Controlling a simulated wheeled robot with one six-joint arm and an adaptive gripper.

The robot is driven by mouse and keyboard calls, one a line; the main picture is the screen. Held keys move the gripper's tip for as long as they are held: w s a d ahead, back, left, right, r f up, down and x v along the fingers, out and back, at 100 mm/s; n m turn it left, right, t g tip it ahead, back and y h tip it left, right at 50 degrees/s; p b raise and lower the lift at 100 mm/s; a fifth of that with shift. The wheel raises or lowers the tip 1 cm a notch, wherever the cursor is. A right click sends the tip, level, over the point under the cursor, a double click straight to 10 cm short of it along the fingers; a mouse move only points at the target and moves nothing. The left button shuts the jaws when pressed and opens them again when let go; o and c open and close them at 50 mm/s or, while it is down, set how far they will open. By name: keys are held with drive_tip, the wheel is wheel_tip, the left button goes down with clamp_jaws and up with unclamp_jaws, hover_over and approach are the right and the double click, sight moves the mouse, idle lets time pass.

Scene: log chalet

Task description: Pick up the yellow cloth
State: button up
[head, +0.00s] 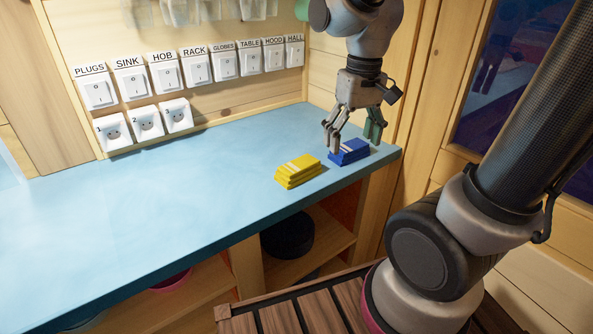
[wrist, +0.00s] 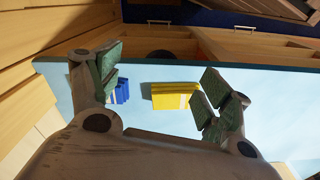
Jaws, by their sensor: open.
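The yellow cloth (head: 297,171) lies folded in a stack on the blue counter, near its front edge. A folded blue cloth (head: 349,152) lies just to its right. My gripper (head: 354,135) is open and empty above the blue cloth, to the right of the yellow one. In the wrist view my gripper (wrist: 158,95) has its fingers spread wide. The yellow cloth (wrist: 175,96) shows between them, closer to the right finger. The blue cloth (wrist: 122,91) shows beside the left finger, which partly hides it.
The blue counter (head: 150,200) is clear to the left. Labelled switches (head: 198,67) and several sockets (head: 146,122) line the wall behind it. A wooden wall and window close off the right end. Open shelves below hold a dark round item (head: 287,235).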

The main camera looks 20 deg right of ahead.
sight(299, 164)
drive_tip(key=w+a+f+m, duration=0.1)
drive_tip(key=w+a+m, duration=0.1)
drive_tip(key=w+m, duration=0.1)
drive_tip(key=w+a+f+m, duration=0.2)
drive_tip(key=w+a+m, duration=0.1)
drive_tip(key=m, duration=0.1)
drive_tip(key=w+a+f+m, duration=0.2)
drive_tip(key=w+m, duration=0.1)
drive_tip(key=w, duration=0.1)
drive_tip(key=shift+w+a+f+m+g, duration=0.1)
drive_tip(key=shift+a+m+g, duration=0.1)
drive_tip(key=shift+m+g, duration=0.15)
drive_tip(key=m, duration=0.3)
drive_tip(key=shift+w+a, duration=0.15)
drive_tip(key=shift+w, duration=0.1)
drive_tip(key=shift+m, duration=0.25)
drive_tip(key=f, duration=0.7)
drive_tip(key=shift+w+a+f, duration=0.1)
drive_tip(key=shift+a+f, duration=0.1)
drive_tip(key=shift+f, duration=0.1)
drive_tip(key=c, duration=0.9)
